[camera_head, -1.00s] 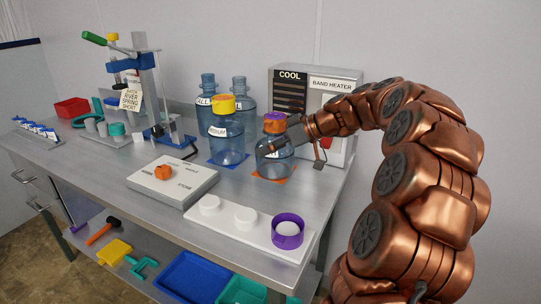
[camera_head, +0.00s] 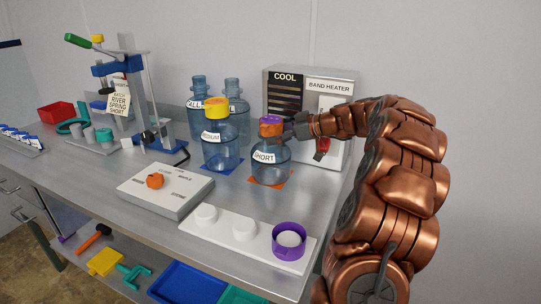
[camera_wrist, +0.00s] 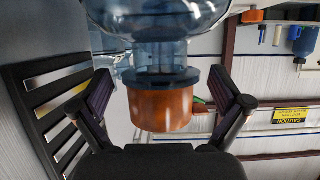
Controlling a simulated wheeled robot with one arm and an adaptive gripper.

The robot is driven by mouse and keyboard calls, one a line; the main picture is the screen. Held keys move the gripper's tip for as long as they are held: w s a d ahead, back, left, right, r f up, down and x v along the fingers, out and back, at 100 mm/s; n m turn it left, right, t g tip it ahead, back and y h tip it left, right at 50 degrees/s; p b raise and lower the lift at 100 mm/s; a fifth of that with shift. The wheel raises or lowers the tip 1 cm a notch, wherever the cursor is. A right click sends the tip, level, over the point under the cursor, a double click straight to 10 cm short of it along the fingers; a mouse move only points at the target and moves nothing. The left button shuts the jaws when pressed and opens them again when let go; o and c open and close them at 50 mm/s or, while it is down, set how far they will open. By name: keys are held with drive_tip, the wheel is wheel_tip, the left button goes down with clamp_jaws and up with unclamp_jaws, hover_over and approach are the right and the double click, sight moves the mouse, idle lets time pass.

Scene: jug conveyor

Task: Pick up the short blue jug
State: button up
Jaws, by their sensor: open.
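The short blue jug (camera_head: 268,170), labelled SHORT, stands upright on an orange mat (camera_head: 280,182). My gripper (camera_head: 291,130) is at the right of the jug, level with the cap and neck. In the wrist view, the jug appears upside down, with its blue body (camera_wrist: 155,20) at the top and its orange cap (camera_wrist: 160,108) below. My gripper (camera_wrist: 160,80) is open there, one finger on each side of the cap and neck, with visible gaps on both sides.
A medium blue jug (camera_head: 220,152) with a yellow cap stands close at left, with two taller jugs (camera_head: 198,92) behind. A band heater box (camera_head: 310,90) stands behind my gripper. A control box (camera_head: 165,190) and a white tray (camera_head: 240,238) are in front.

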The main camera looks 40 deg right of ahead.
drive_tip(key=shift+x, duration=1.1)
drive_tip(key=shift+s, duration=0.1)
drive_tip(key=c, duration=1.6)
drive_tip(key=shift+r, duration=0.1)
